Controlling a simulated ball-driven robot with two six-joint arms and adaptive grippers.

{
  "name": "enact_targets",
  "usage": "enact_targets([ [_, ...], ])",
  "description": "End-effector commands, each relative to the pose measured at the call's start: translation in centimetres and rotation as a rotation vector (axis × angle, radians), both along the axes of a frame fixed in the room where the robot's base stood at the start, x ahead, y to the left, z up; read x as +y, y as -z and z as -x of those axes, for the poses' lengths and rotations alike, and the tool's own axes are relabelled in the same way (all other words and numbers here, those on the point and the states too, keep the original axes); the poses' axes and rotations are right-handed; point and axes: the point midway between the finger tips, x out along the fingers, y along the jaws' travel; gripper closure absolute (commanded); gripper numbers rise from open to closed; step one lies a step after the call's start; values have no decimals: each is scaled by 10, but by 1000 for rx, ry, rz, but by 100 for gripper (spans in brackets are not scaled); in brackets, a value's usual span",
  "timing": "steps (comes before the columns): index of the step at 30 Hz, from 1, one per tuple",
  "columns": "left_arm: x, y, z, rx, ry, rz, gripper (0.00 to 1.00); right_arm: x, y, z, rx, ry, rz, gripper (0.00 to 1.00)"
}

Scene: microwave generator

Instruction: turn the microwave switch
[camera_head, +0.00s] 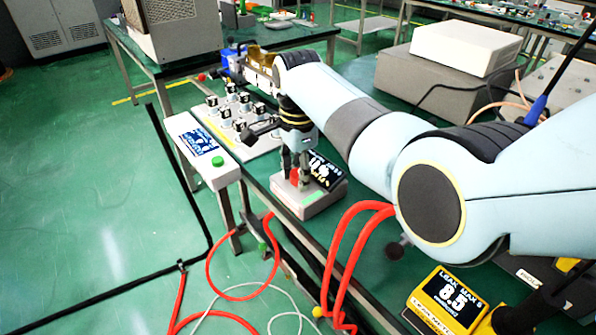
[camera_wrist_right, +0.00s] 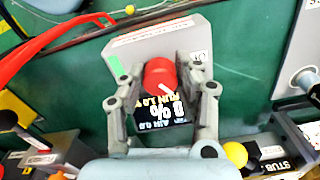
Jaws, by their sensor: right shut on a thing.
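The microwave generator box (camera_head: 313,208) is a low grey box with a dark display, on the green table. Its switch, a red knob (camera_wrist_right: 160,74) with a white pointer line, sits between the fingertips of my right gripper (camera_wrist_right: 158,73) in the right wrist view. In the head view my right gripper (camera_head: 293,175) reaches down from above to the red knob (camera_head: 295,176), which is partly hidden by the fingers. The right gripper is shut on the knob. The box's display (camera_wrist_right: 163,107) shows partly between the fingers. My left gripper is not in view.
A white panel with several black-and-white fittings (camera_head: 240,115) and a white box with a screen and green button (camera_head: 203,151) stand left of the generator. A yellow leak meter (camera_head: 447,300) is at the front right. Red hoses (camera_head: 345,240) hang at the table's front edge.

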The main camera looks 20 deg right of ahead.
Motion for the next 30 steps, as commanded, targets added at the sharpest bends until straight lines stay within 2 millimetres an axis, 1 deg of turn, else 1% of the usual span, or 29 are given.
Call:
enact_targets([
  [8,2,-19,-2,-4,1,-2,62,0,-3,1,3,-159,0,100],
  [15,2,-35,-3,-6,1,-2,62,-1,-3,0,3,-379,0,100],
  [22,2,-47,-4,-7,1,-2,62,-1,-2,0,2,-596,0,100],
  [30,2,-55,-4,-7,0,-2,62,-1,-1,0,2,-818,0,100],
])
